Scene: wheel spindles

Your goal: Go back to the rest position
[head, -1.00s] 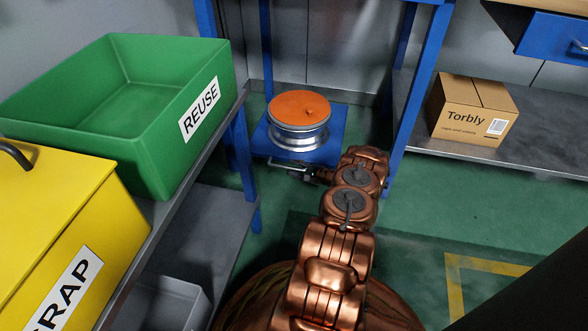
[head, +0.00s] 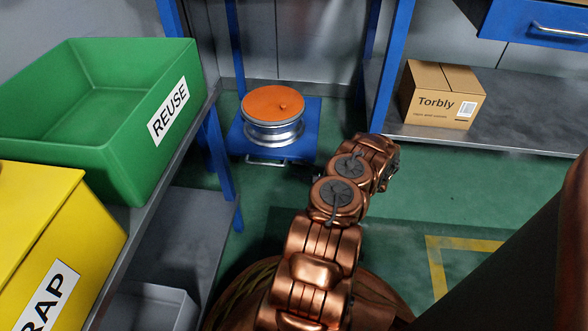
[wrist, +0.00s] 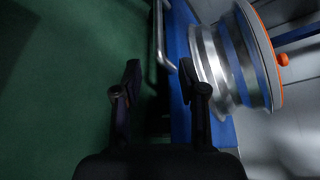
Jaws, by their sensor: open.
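My gripper (wrist: 158,85) shows in the wrist view with its two dark fingers apart and nothing between them. It is beside the blue platform (wrist: 179,60) and its metal handle (wrist: 160,35), over the green floor. In the head view my gripper is hidden behind my copper arm, which bends toward the right of the platform (head: 310,115). A silver wheel rim (head: 274,132) with an orange disc (head: 272,103) on top sits on the platform. The rim also shows at the right of the wrist view (wrist: 222,65).
A green REUSE bin (head: 120,150) and a yellow SCRAP bin (head: 50,210) stand on a grey shelf at left. A cardboard Torbly box (head: 432,95) rests on a shelf at right. Blue posts (head: 388,75) frame the platform. Green floor (head: 440,185) is open at right.

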